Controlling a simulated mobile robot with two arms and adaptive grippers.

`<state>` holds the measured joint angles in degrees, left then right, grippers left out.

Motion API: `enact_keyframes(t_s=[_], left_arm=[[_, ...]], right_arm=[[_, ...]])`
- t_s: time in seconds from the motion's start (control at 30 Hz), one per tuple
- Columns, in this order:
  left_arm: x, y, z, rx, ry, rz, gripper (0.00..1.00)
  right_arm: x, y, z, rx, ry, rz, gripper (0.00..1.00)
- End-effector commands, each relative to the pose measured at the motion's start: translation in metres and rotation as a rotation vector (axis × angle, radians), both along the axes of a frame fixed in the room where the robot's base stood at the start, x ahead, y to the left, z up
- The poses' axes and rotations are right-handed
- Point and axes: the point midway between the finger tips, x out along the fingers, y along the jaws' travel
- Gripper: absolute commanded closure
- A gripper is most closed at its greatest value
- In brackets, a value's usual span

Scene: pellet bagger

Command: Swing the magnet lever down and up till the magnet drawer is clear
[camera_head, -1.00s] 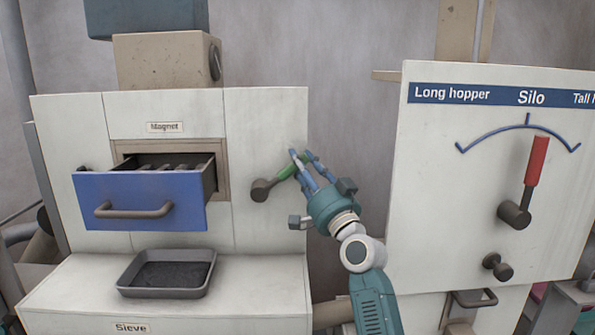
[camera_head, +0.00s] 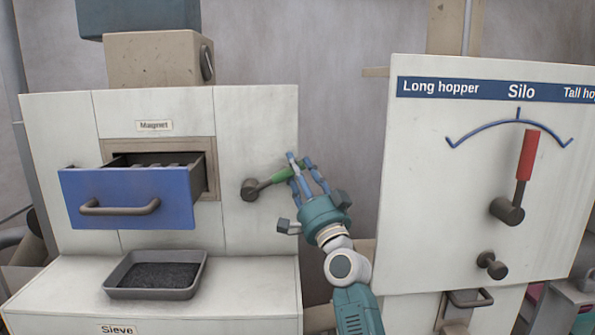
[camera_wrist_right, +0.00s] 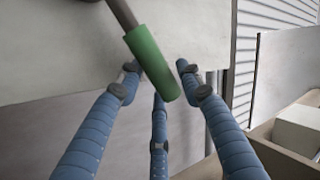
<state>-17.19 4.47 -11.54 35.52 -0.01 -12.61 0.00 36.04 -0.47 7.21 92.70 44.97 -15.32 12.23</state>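The magnet drawer (camera_head: 125,199), with a blue front and a brown handle, stands pulled out under the Magnet label. Dark bars (camera_head: 155,160) show inside; how clean they are is too small to tell. To its right, the magnet lever has a dark hub (camera_head: 250,190) and a green grip (camera_head: 287,175), pointing right and slightly up. My right gripper (camera_head: 305,165) is at the grip's end. In the right wrist view the green grip (camera_wrist_right: 150,62) lies between the spread blue fingers (camera_wrist_right: 160,75), which are not closed tightly around it. My left gripper is out of view.
A grey tray (camera_head: 112,290) with dark material sits on the ledge below the drawer. On the right, the Silo panel (camera_head: 430,200) carries a red-handled lever (camera_head: 528,155) and a knob (camera_head: 491,265). Bare wall (camera_head: 340,120) shows between the two machines.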

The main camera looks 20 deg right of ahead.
Motion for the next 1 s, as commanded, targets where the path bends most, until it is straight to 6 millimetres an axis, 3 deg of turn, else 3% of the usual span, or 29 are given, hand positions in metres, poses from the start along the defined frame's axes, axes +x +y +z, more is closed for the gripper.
enact_keyframes(t_s=[0.43, 0.8, 1.0], left_arm=[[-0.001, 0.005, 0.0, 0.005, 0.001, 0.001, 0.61], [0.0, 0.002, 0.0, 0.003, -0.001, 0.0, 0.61], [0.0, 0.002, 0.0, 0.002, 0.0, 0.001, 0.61]], right_arm=[[-0.007, 0.0, -0.007, -0.003, 0.005, 0.0, 0.53], [-0.073, -0.005, -0.042, -0.005, 0.004, 0.0, 0.53], [-0.098, -0.007, -0.054, -0.003, 0.003, -0.001, 0.53]])
